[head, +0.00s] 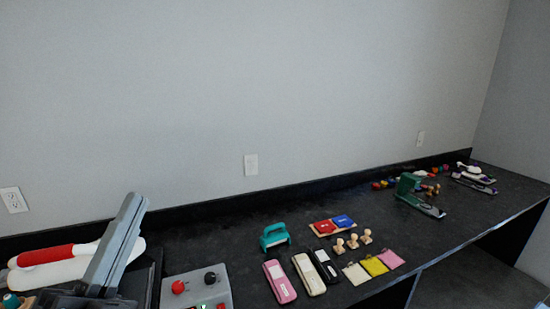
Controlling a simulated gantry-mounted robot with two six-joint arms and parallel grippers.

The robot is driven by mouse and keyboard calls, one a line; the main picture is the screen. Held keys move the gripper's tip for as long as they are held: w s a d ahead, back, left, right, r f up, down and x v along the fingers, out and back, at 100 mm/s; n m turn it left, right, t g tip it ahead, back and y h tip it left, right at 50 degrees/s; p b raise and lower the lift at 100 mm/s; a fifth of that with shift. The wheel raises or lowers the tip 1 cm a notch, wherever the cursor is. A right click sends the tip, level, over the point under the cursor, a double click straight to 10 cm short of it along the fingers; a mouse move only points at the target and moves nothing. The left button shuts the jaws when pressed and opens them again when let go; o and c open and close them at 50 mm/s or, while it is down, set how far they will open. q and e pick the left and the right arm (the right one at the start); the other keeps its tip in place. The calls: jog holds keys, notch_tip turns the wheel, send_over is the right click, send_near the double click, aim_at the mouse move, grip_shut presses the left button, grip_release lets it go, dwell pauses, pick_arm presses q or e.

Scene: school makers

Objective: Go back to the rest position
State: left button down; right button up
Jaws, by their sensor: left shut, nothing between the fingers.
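My left gripper (130,208) is at the lower left of the head view, dark grey, with its fingers pointing up and slightly right. Its fingers are together and hold nothing. It shows in front of the counter's left part, close to the camera. My right gripper is not in view.
A black counter (225,241) runs along the wall. A grey control box (206,285) with red and black knobs is right of my gripper. A white object with a red grip (45,255) lies left. Staplers (279,281), a teal punch (274,236) and stamps (352,241) stand farther right.

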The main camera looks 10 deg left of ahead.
pick_arm(q)
jog(key=s+d+r+n+t+h, duration=0.1)
jog(key=s+d+r+n, duration=0.15)
jog(key=r, duration=0.35)
jog(key=s+d+r+n+t+h, duration=0.1)
jog(key=s+r+n, duration=0.2)
jog(key=s+r, duration=0.15)
notch_tip(320, 180, up, 38)
jog(key=a+n+y+p, duration=0.1)
jog(key=n+p, duration=0.8)
jog(key=p, duration=2.9)
jog(key=shift+n+y, duration=0.35)
jog(key=shift+y, duration=0.25)
